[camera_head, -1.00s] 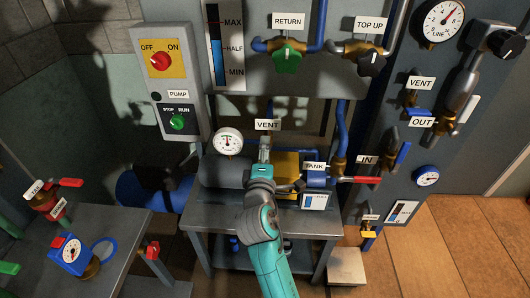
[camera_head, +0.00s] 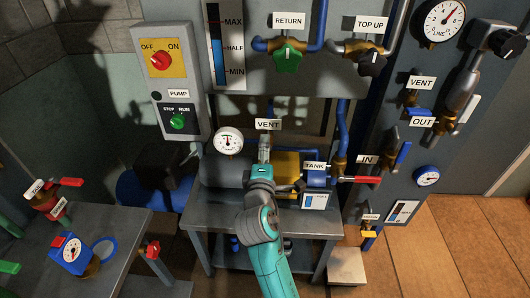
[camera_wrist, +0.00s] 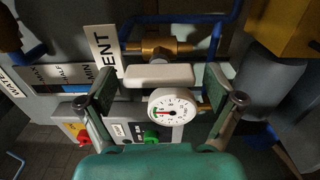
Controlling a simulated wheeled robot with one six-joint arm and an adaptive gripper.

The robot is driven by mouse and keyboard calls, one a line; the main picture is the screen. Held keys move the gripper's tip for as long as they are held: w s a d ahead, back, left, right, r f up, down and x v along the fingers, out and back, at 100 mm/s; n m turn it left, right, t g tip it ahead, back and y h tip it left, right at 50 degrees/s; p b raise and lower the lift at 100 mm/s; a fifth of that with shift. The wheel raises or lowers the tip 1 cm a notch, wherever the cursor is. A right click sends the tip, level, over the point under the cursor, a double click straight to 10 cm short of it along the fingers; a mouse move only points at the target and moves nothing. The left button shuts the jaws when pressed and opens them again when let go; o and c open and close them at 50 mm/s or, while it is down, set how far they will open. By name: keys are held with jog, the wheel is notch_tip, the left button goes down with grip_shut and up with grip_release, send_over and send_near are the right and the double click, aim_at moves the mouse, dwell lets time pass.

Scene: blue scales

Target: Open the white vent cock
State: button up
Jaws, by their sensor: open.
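The white vent cock handle (camera_wrist: 158,75) is a flat bar lying crosswise in the wrist view, in front of a brass valve body (camera_wrist: 158,46) on a blue pipe. My gripper (camera_wrist: 161,88) is open, with one finger near each end of the white handle. Gaps show between the fingers and the handle, and I cannot tell their depth. In the head view my gripper (camera_head: 264,150) is just below the VENT label (camera_head: 268,124) and hides most of the cock.
A round white gauge (camera_wrist: 173,108) sits close to the right finger; it also shows in the head view (camera_head: 228,141). The TANK label (camera_head: 315,166) and a red lever (camera_head: 362,180) are to the right. The pump panel (camera_head: 171,80) stands at left.

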jog(key=s, duration=1.1)
jog(key=shift+s, duration=0.4)
jog(key=s+d+f+m+g+y, duration=0.25)
jog(key=s+d+f+m, duration=0.25)
jog(key=s+d+f, duration=1.1)
jog(key=s+d+r+m, duration=0.1)
jog(key=s+m, duration=0.3)
jog(key=s, duration=0.4)
jog(key=s+d+m+h, duration=0.1)
jog(key=s+d+m, duration=0.2)
jog(key=s, duration=0.6)
jog(key=s+d+r+m+h, duration=0.1)
jog(key=s+d+m, duration=0.1)
jog(key=s+m, duration=0.4)
jog(key=s, duration=0.2)
jog(key=shift+s+d+r+g, duration=0.25)
jog(key=shift+s+r+g, duration=0.05)
jog(key=shift+s+g, duration=0.05)
jog(key=shift+h, duration=0.25)
